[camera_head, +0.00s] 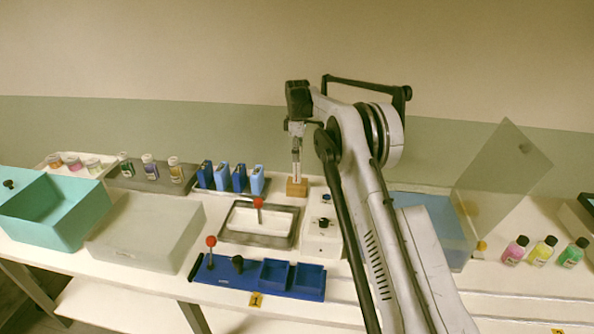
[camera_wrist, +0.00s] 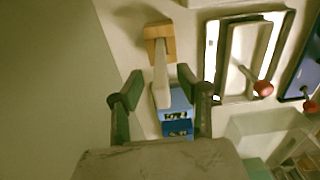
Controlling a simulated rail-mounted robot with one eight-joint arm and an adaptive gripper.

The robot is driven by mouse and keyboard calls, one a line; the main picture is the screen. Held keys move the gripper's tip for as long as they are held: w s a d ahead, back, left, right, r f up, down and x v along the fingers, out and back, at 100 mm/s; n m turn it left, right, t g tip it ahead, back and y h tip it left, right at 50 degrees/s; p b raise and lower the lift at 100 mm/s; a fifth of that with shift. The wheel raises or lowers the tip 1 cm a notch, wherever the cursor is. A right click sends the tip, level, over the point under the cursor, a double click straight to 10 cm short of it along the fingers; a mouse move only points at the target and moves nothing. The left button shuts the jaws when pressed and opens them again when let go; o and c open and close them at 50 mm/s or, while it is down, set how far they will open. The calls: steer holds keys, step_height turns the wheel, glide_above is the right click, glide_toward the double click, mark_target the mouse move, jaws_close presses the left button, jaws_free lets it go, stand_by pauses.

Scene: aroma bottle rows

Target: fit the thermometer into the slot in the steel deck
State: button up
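A pale, slim upright piece, which appears to be the thermometer (camera_wrist: 161,88), stands in a small wooden block (camera_head: 297,187). The block also shows in the wrist view (camera_wrist: 160,43). My gripper (camera_head: 296,135) is above the block, pointing down. In the wrist view my gripper (camera_wrist: 162,100) is open, with the pale piece between its spread fingers and gaps at both sides. A steel-rimmed deck (camera_head: 232,237) lies left of and in front of the block. A red-knobbed lever (camera_head: 258,203) rises from it. I cannot make out the slot.
Blue boxes (camera_head: 230,178) stand left of the block. A white control box (camera_head: 322,228) is at the deck's right. A blue tray (camera_head: 287,290) with another red knob lies in front. A clear upright panel (camera_head: 503,180) and several bottles (camera_head: 542,250) are at the right.

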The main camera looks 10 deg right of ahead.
mark_target(297, 171)
steer(key=shift+a+f, duration=0.1)
steer(key=shift+f, duration=1.5)
jaws_close()
steer(key=shift+r, duration=0.2)
